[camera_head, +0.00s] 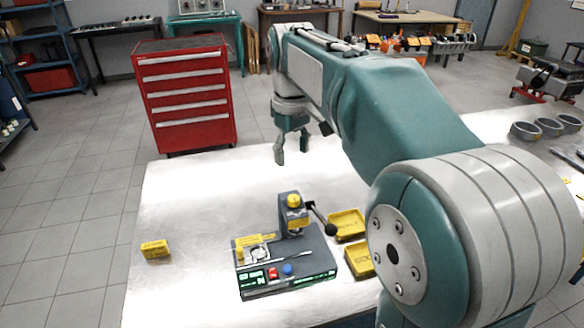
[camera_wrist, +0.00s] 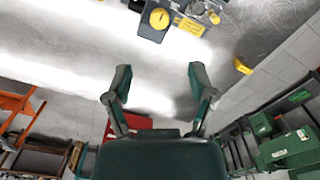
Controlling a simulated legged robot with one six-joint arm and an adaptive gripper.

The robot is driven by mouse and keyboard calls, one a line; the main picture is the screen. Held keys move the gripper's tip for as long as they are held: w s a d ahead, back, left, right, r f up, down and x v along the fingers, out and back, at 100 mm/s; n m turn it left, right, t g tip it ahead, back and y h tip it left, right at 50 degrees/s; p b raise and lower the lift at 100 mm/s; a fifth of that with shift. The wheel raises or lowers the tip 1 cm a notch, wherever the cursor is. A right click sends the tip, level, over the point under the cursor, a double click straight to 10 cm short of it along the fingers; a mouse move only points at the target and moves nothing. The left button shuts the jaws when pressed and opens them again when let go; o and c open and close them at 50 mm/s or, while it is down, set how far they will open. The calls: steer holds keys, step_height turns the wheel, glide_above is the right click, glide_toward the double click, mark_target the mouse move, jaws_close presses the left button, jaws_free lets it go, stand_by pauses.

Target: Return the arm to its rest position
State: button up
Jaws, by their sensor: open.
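My arm reaches from the lower right of the head view over the white workbench (camera_head: 180,215). My gripper (camera_head: 292,160) points down above the bench's back edge, with its fingers apart and nothing between them. In the wrist view my gripper (camera_wrist: 158,82) also shows two spread fingers with an empty gap. No object touches the fingers in either view.
A grey bench device (camera_head: 285,262) with a lever, buttons and green displays stands on the bench. Yellow trays (camera_head: 347,224) lie beside it, partly behind my arm. A small yellow block (camera_head: 155,250) sits left. A red drawer cabinet (camera_head: 185,95) stands behind the bench.

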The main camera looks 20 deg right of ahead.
steer(key=shift+r, duration=0.15)
steer(key=s+f+m+t, duration=0.2)
steer(key=s+f, duration=0.2)
steer(key=s, duration=0.6)
steer(key=s+f+m+t, duration=0.3)
steer(key=s+f, duration=0.2)
steer(key=s, duration=0.6)
steer(key=shift+t, duration=0.3)
